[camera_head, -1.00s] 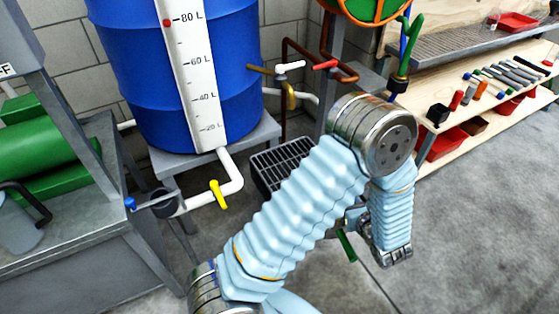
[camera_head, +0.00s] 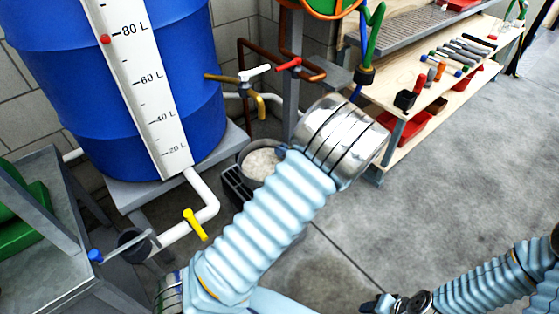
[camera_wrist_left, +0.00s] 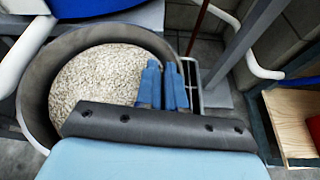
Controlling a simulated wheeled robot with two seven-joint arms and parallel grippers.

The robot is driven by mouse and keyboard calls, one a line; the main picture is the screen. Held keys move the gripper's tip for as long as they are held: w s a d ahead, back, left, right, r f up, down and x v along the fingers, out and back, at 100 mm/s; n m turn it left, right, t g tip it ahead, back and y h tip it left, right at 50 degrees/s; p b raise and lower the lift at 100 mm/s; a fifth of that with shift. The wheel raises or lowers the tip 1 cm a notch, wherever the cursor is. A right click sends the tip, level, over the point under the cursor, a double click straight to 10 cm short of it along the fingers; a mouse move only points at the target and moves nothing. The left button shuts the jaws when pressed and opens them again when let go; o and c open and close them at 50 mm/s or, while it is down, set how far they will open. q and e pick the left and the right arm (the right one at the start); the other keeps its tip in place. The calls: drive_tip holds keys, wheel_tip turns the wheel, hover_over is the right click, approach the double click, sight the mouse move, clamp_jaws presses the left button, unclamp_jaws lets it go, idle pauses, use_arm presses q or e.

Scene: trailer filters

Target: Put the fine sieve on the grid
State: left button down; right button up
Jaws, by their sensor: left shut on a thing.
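The fine sieve (camera_head: 262,164), a round dish with a grey rim and pale speckled inside, shows in the head view between the blue barrel and my left arm. It fills the left of the wrist view (camera_wrist_left: 95,85). My left gripper (camera_wrist_left: 164,85) is shut on its right-hand rim; in the head view my arm mostly hides this gripper. The dark slotted grid (camera_head: 236,188) is partly hidden behind the sieve and arm. I cannot tell whether the sieve touches it. My right gripper (camera_head: 385,303) is at the bottom edge, its fingers unclear.
The blue barrel (camera_head: 120,80) stands on a grey stand, with a white pipe and yellow valve (camera_head: 195,224) in front. Copper pipes and taps (camera_head: 255,75) are behind the sieve. A wooden bench (camera_head: 400,85) with tools stands at the right. Floor right of my left arm is open.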

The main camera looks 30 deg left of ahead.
use_arm(q)
drive_tip(key=a+f, duration=0.1)
drive_tip(key=w+a+f, duration=0.1)
drive_tip(key=shift+w+f, duration=0.2)
drive_tip(key=shift+f, duration=1.8)
drive_tip(key=c, duration=1.2)
unclamp_jaws()
drive_tip(key=shift+f+b, duration=0.1)
drive_tip(key=shift+b, duration=0.2)
drive_tip(key=shift+c, duration=0.2)
drive_tip(key=v, duration=1.2)
